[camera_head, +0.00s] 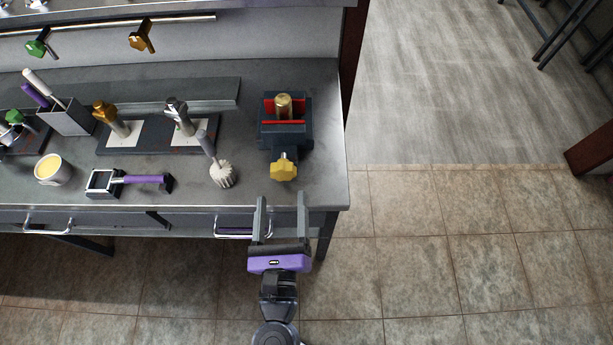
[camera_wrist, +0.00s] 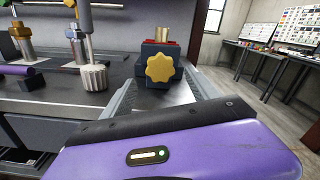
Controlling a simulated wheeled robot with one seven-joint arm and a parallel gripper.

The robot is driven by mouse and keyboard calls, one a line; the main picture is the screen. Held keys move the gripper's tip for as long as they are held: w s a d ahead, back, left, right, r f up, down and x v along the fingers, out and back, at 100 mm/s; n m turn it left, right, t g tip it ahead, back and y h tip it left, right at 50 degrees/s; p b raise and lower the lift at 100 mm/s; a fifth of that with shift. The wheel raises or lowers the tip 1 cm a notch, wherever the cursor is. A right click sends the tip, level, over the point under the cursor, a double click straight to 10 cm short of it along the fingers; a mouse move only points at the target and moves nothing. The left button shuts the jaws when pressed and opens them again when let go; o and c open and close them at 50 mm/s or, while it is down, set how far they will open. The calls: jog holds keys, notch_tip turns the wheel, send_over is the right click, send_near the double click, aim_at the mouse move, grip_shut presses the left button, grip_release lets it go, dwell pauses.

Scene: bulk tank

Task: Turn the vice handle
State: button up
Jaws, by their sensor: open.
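The vice (camera_head: 285,136) is a dark blue-grey block with red jaw faces, standing on the right end of the metal bench. A brass cylinder (camera_head: 283,106) stands upright between its jaws. Its yellow star-shaped handle (camera_head: 284,170) faces the bench's front edge; it also shows in the wrist view (camera_wrist: 162,67). My gripper (camera_head: 281,203) is open and empty, in front of the handle and apart from it, with its fingers pointing at the bench. In the wrist view the handle appears just beyond the purple gripper body, with a grey finger at each side.
A white ribbed knob tool (camera_head: 223,175) stands left of the vice. The bench (camera_head: 332,165) ends just right of the vice; open floor lies beyond.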

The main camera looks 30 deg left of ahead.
aim_at(282, 176)
jog(key=x, duration=0.7)
jog(key=shift+w+a+p, duration=0.2)
jog(key=shift+w+p, duration=0.05)
jog(key=shift+p, duration=0.15)
jog(key=c, duration=1.4)
jog(key=shift+o, duration=0.2)
jog(key=shift+m, duration=0.3)
